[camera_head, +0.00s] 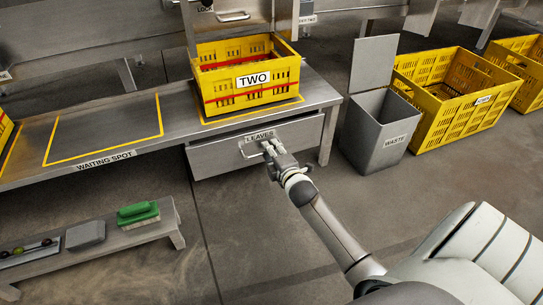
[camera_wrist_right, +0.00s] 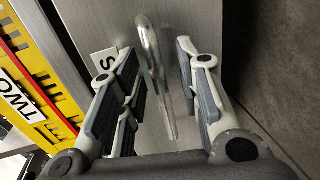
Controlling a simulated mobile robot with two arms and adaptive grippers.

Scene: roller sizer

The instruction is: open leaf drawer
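The grey metal leaf drawer (camera_head: 215,157), labelled LEAVES, sits under the bench top below the yellow crate. Its front looks closed against the bench. Its bar handle (camera_head: 249,151) is partly hidden by my right gripper (camera_head: 269,150). In the right wrist view, the handle (camera_wrist_right: 150,45) stands between the two spread fingers of my right gripper (camera_wrist_right: 156,62), with gaps on both sides. The fingers are open and hold nothing. My left gripper is not in view.
A yellow crate marked TWO (camera_head: 220,90) stands on the bench (camera_head: 110,120) above the drawer. A grey waste bin (camera_head: 372,140) with its lid up is right of the drawer. A low bench (camera_head: 120,238) with a green brush (camera_head: 138,212) is at lower left. Floor before the drawer is clear.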

